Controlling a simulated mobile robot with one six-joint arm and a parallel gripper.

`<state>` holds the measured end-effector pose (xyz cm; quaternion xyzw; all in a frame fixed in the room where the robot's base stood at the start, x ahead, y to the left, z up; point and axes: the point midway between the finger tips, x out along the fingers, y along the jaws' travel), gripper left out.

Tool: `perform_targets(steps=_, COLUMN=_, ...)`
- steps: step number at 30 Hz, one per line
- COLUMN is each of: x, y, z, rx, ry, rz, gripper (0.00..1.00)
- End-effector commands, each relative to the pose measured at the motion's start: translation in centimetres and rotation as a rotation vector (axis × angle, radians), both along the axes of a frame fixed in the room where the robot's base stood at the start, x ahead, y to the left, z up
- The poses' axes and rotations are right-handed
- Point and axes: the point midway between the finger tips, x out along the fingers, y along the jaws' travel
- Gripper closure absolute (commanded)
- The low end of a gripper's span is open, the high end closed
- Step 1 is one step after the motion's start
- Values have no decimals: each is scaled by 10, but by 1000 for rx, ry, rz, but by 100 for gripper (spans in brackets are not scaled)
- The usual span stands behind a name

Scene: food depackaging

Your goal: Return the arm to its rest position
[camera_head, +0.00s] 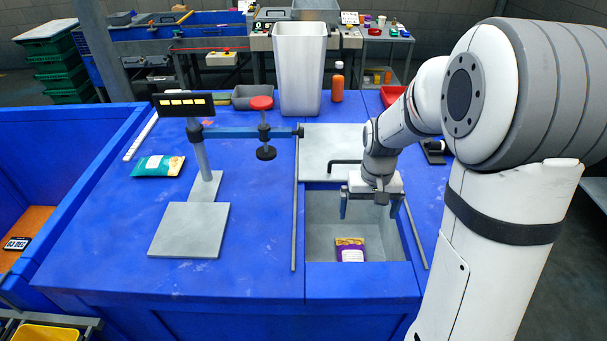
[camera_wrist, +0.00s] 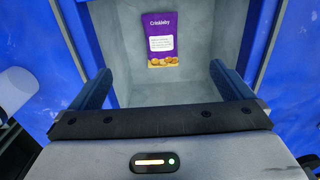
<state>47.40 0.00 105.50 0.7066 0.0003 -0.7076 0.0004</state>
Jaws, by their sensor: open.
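My gripper (camera_head: 369,207) hangs above the grey recessed bin (camera_head: 325,212) in the blue table, pointing down with its jaws apart. In the wrist view the two blue fingers (camera_wrist: 165,85) are spread wide with nothing between them. A purple snack packet (camera_head: 350,250) lies on the bin floor below and apart from the gripper. It also shows in the wrist view (camera_wrist: 163,40), with a white label and a picture of food at its lower end. My white arm reaches in from the right side of the head view.
A grey scale plate (camera_head: 189,230) with a display post (camera_head: 184,104) and a red-knobbed clamp (camera_head: 262,104) stand left of the bin. A teal packet (camera_head: 158,166) lies further left. A tall white container (camera_head: 299,70) and an orange bottle (camera_head: 338,83) stand behind. The table's front left is clear.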

Motion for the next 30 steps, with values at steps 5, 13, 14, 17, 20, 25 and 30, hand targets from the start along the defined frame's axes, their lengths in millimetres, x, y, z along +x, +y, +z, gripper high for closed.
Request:
perform_targets(steps=5, x=0, y=0, z=0, rx=0, ry=-1, rz=0, gripper=0)
perform_targets(steps=13, x=-26, y=0, z=34, rx=-1, ry=-59, rz=1, gripper=0)
perform_targets(steps=14, x=-32, y=0, z=41, rx=-1, ry=-71, rz=1, gripper=0)
perform_targets(steps=17, x=-55, y=0, z=61, rx=-1, ry=-110, rz=2, gripper=0)
perform_targets(steps=20, x=-78, y=0, z=78, rx=-2, ry=-151, rz=3, gripper=0)
perform_targets(steps=25, x=-120, y=0, z=98, rx=-2, ry=-217, rz=4, gripper=0)
perform_targets(steps=30, x=-155, y=0, z=108, rx=-3, ry=-271, rz=5, gripper=0)
